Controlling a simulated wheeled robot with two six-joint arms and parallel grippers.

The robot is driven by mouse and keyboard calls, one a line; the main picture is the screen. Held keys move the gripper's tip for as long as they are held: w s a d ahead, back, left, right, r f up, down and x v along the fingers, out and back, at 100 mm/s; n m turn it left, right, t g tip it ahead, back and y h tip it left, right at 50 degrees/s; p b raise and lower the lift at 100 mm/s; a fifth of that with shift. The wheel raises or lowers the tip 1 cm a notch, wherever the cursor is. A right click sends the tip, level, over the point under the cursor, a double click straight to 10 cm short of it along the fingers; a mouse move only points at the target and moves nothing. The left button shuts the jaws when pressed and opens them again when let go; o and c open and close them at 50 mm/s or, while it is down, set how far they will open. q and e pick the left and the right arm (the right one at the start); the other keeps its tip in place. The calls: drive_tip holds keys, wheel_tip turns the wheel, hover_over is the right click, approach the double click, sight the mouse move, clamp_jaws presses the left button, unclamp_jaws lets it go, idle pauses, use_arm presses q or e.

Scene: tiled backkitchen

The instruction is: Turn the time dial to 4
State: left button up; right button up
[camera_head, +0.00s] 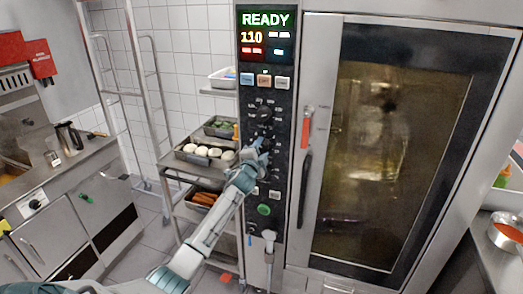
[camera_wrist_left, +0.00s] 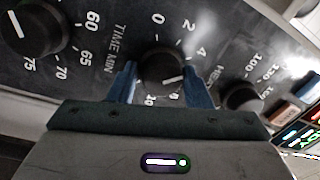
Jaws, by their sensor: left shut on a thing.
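The time dial (camera_wrist_left: 160,64) is a black knob on the dark control panel, with 0, 2, 4 and 10 readable around it. Its white mark points to the right in the left wrist view, past the 4, toward the right finger, which hides part of the scale. "TIME MIN" is printed to its left. My left gripper (camera_wrist_left: 161,78) is shut on this dial, one blue finger on each side. In the head view my left gripper (camera_head: 261,148) is at the panel and covers the dial. My right gripper is not in view.
A knob (camera_head: 264,115) sits just above my gripper on the panel, below a display (camera_head: 265,35) reading READY and 110. Another knob (camera_wrist_left: 35,27) shows at left in the wrist view. The oven door handle (camera_head: 304,170) stands close right; a trolley with trays (camera_head: 197,165) stands left.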

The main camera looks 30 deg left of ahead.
use_arm(q)
drive_tip(key=o, duration=0.8)
drive_tip(key=shift+r, duration=0.4)
drive_tip(key=shift+c, duration=0.2)
drive_tip(key=shift+o, duration=0.4)
drive_tip(key=shift+f, duration=0.15)
drive_tip(key=shift+f, duration=0.15)
drive_tip(key=b+v, duration=0.4)
drive_tip(key=v, duration=0.6)
drive_tip(key=shift+s, duration=0.35)
